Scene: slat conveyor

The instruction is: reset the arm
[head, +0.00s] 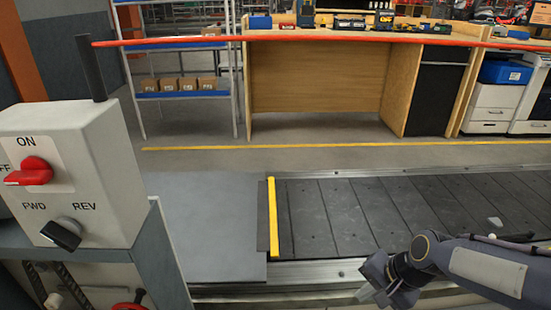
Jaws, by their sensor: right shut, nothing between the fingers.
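My right gripper (372,291) shows at the lower right, its arm coming in from the right edge. It is shut and empty, at the near edge of the slat conveyor (345,215). I cannot tell its exact height above the conveyor's metal side rail. My left gripper is not in the head view.
A control box (75,170) with a red ON/OFF switch (30,172) and a black FWD/REV knob (62,233) stands at the left. A grey plate (215,225) and a yellow bar (273,217) adjoin the slats. A wooden workbench (318,80) stands behind, past clear floor.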

